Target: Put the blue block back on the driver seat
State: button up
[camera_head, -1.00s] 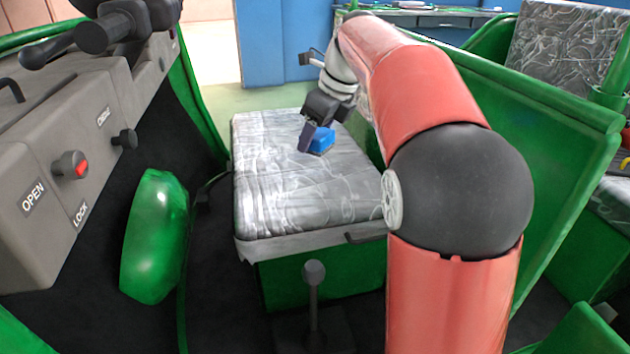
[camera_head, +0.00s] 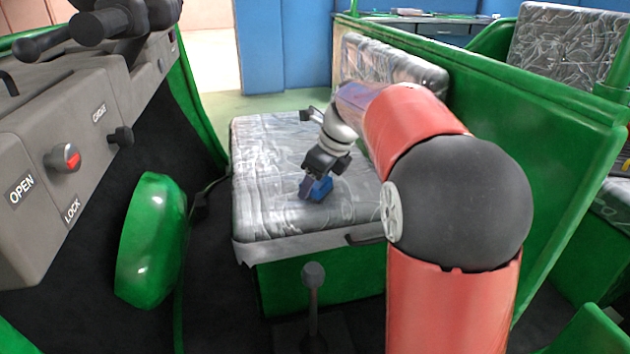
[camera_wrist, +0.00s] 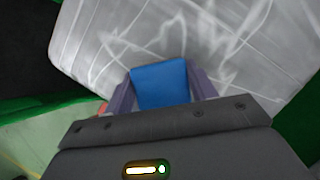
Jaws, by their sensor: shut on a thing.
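The blue block (camera_head: 322,188) is between the fingers of my gripper (camera_head: 313,187), at the grey patterned driver seat (camera_head: 272,205). In the head view the block is low over the middle of the seat cushion; I cannot tell whether it touches the cushion. In the wrist view the block (camera_wrist: 160,84) sits between both purple-grey fingers, with the seat (camera_wrist: 100,40) filling the picture behind it. My gripper is shut on the block. Its underside is hidden.
The grey control panel (camera_head: 60,130) with knobs stands at the left. A green rounded part (camera_head: 152,240) is left of the seat. A lever (camera_head: 313,285) stands in front of it. The seat backrest (camera_head: 390,62) and a green partition (camera_head: 530,110) are on the right.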

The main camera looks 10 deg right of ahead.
jog(key=shift+f, duration=0.1)
jog(key=o, duration=1)
jog(key=shift+o, duration=0.2)
jog(key=p+v, duration=0.1)
jog(key=v, duration=1.1)
jog(key=shift+p, duration=0.35)
jog(key=s+a+f+n+h, duration=0.1)
jog(key=s+f+n, duration=0.3)
jog(key=s+n, duration=0.4)
jog(key=s+a+f+n+t+h, duration=0.1)
jog(key=s+f+n, duration=0.3)
jog(key=s+n, duration=0.5)
jog(key=s+a+f+n+t+h, duration=0.1)
jog(key=s+f+n, duration=0.3)
jog(key=s+n, duration=0.4)
jog(key=shift+s+f+n, duration=0.3)
jog(key=shift+s+n, duration=0.05)
jog(key=shift+n, duration=0.65)
